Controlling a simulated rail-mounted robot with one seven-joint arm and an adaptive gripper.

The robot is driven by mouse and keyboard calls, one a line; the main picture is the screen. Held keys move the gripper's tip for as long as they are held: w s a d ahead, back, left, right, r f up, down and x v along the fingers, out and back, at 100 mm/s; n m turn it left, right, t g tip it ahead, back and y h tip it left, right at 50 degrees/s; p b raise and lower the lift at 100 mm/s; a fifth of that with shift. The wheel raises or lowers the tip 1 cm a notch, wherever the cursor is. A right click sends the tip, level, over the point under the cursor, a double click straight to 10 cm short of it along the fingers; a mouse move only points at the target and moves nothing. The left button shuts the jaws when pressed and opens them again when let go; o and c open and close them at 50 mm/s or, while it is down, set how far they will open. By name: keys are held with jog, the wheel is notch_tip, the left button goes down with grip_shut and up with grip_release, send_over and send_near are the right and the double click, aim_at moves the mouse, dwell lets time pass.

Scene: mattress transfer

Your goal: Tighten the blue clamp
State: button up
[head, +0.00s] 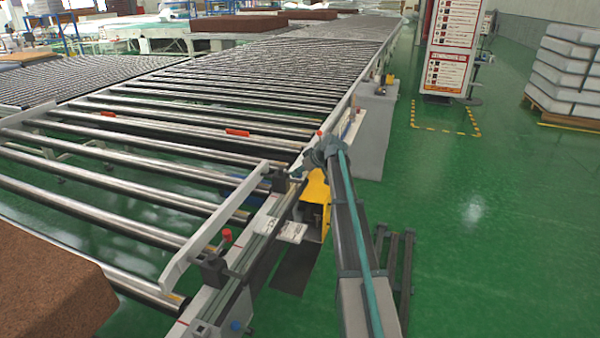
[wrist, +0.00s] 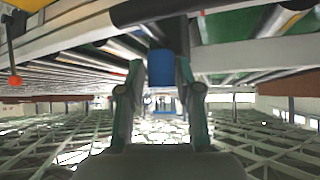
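My gripper (head: 308,163) is at the side rail of the roller conveyor, beside a dark clamp block (head: 280,181). In the wrist view my gripper (wrist: 160,62) has its two fingers apart. A blue block-like piece (wrist: 161,69) shows between the fingertips, with narrow gaps at its sides; I cannot tell whether it is between the fingers or beyond them. In the head view the arm hides that spot.
A pale guide bar (head: 215,232) runs along the conveyor rollers (head: 150,190). Red knobs stand near its front block (head: 227,236) and by my gripper (head: 320,134). A yellow housing (head: 316,190) lies under the rail. A brown mattress (head: 50,285) is at lower left.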

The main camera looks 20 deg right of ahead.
jog(key=shift+o, duration=1)
jog(key=shift+r, duration=0.1)
jog(key=v, duration=1.2)
